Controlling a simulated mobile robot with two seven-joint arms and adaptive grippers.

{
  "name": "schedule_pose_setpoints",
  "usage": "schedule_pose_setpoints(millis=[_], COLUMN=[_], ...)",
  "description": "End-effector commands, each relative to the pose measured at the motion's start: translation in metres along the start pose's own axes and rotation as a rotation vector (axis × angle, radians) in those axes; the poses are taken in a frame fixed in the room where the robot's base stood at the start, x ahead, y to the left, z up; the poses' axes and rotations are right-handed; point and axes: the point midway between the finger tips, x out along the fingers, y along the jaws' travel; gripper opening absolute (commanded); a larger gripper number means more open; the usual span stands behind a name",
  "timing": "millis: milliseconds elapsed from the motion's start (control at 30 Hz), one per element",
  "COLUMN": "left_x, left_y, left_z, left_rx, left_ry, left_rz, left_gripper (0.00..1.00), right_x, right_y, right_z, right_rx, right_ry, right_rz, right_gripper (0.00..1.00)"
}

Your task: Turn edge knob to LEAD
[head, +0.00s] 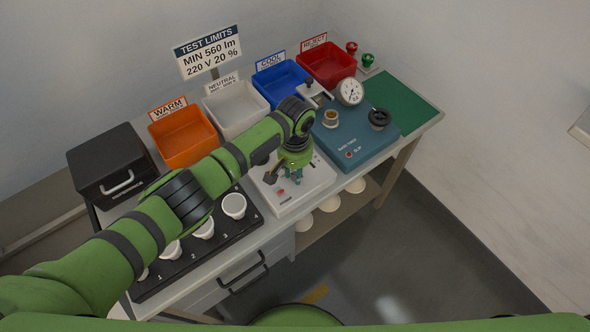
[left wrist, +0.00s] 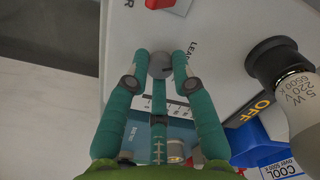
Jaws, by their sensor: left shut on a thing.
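My left gripper (head: 293,174) reaches down over the white tester box (head: 312,193) on the bench. In the left wrist view its teal fingers (left wrist: 160,68) are shut on a small round grey knob (left wrist: 160,64). A label starting "LEA" (left wrist: 193,50) is printed beside the knob, partly hidden by a finger. The knob's pointer mark does not show, so I cannot tell its setting. A red switch (head: 279,191) sits on the same box and shows in the left wrist view (left wrist: 160,3). My right gripper is not in view.
A bulb (left wrist: 300,95) in a black holder (left wrist: 270,60) stands close beside the fingers. The blue tester (head: 357,140) stands right of the white box. Orange (head: 187,155), white, blue and red bins line the back. A black bulb tray (head: 255,222) lies left, under my arm.

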Motion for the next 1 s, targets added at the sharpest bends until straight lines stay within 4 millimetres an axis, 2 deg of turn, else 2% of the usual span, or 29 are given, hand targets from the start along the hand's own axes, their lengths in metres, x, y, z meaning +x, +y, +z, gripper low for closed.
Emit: schedule_pose_setpoints(millis=[67, 100, 133, 167, 567, 667, 1000], left_x=[-0.001, -0.001, -0.001, -0.001, -0.005, -0.018, -0.089], left_y=[0.0, 0.0, 0.0, 0.0, 0.0, 0.0, 0.0], left_z=[0.0, 0.0, 0.0, 0.0, -0.001, -0.001, -0.001], left_rx=[-0.001, -0.001, -0.001, -0.001, 0.001, 0.003, 0.0], left_ry=[0.001, 0.001, 0.001, 0.001, 0.002, 0.004, 0.004], left_rz=[0.0, 0.0, 0.0, 0.0, 0.001, 0.002, 0.002], left_gripper=[0.0, 0.33, 0.45, 0.48, 0.48, 0.48, 0.48], right_x=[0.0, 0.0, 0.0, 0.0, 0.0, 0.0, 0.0], right_y=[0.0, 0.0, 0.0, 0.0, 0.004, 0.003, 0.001], right_z=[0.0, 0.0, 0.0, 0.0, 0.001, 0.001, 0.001], right_rx=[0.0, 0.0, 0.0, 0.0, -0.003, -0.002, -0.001], right_ry=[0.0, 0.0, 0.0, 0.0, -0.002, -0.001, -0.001], right_rz=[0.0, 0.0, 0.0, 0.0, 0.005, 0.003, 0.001], right_gripper=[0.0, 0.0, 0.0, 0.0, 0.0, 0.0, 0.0])
